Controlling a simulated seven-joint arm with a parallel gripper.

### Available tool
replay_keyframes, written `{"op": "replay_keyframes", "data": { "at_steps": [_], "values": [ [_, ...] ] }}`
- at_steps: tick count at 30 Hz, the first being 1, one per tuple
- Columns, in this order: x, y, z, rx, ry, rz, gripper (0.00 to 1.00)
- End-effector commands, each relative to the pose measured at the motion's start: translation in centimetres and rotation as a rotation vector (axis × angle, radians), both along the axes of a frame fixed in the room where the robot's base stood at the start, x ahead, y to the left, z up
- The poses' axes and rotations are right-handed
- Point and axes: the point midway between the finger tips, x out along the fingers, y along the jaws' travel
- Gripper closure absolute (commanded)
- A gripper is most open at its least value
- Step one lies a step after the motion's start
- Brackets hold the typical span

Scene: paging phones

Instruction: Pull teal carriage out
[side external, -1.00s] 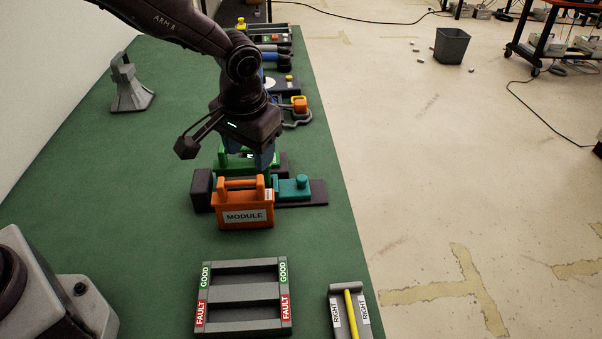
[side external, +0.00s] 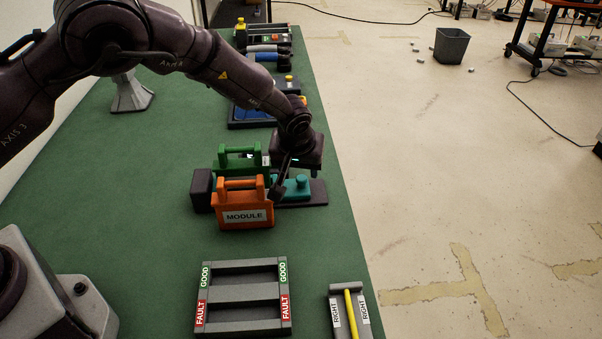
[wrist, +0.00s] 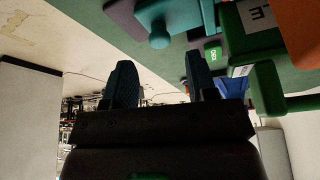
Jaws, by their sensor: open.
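The teal carriage (side external: 291,190) with its round knob sits on a dark base (side external: 317,193) at the right of the two modules. Its knob (wrist: 160,38) also shows at the top of the wrist view. My gripper (wrist: 161,80) is open and empty, its two dark fingers apart. The knob appears beyond the gap between the fingers in that view, with no contact visible.
An orange module (side external: 243,210) stands in front of a green module (side external: 232,161), both left of the carriage. A GOOD/FAULT rack (side external: 243,291) and a tray with a yellow bar (side external: 352,315) lie nearer. The green table (side external: 130,190) is clear at left.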

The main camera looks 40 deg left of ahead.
Motion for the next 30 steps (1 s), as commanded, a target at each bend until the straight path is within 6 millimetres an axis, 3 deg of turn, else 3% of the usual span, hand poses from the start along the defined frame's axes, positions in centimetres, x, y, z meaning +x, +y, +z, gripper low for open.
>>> {"op": "replay_keyframes", "data": {
  "at_steps": [7,18,19,25,26,30],
  "values": [
    [1.1,0.6,-3.1,0.0,0.0,-0.001,0.48],
    [1.3,0.7,-3.6,0.0,-0.001,-0.001,0.48],
    [1.3,0.7,-3.6,0.0,-0.001,-0.001,0.5],
    [1.3,0.7,-3.6,0.0,-0.001,-0.001,0.96],
    [1.3,0.7,-3.6,0.0,0.0,-0.001,1.0],
    [1.4,0.7,-3.6,0.0,-0.001,-0.001,1.0]
  ]
}}
